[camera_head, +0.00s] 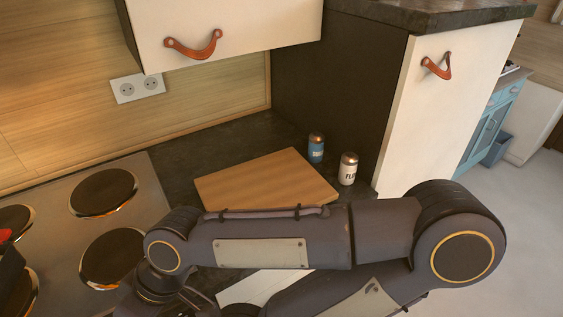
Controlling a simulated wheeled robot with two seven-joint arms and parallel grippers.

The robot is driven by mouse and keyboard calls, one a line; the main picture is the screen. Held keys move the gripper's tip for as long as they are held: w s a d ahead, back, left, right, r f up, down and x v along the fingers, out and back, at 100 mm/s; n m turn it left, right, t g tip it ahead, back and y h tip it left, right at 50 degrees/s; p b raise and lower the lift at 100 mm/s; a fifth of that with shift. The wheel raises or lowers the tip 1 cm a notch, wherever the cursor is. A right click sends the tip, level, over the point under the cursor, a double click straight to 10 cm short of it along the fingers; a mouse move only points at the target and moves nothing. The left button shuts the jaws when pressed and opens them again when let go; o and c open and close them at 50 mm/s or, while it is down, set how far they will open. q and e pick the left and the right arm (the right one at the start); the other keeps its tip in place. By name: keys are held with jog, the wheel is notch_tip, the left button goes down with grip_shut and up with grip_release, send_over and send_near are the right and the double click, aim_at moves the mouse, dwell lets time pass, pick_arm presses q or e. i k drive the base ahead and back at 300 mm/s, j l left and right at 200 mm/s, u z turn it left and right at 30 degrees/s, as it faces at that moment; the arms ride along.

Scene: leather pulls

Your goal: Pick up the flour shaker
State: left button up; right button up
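The flour shaker (348,171) is a small white cylinder with a metallic brown cap and dark lettering, partly readable as "FL". It stands upright on the dark countertop, just right of the wooden cutting board and close to the dark cabinet side. One of my arms, seemingly the right, crosses the lower part of the picture in front of the counter. Its wrist end is at the lower left, well away from the shaker, and no fingers show. My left gripper does not show.
A blue shaker (316,150) stands behind and left of the flour shaker. A cutting board (265,180) lies beside both. The stove (150,205) is at left, with a dark and red object (8,262), unclear, at the edge. The white cabinet (450,110) rises at right.

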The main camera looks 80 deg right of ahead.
aim_at(350, 161)
jog(key=z, duration=3.35)
jog(key=l+u, duration=0.15)
jog(key=u, duration=0.65)
jog(key=l+u, duration=0.4)
jog(key=l, duration=0.3)
jog(key=l+u, duration=0.4)
jog(key=l, duration=0.3)
jog(key=i+l, duration=0.1)
jog(key=l, duration=0.55)
jog(key=l+u, duration=0.1)
jog(key=l, duration=0.5)
jog(key=i, duration=0.05)
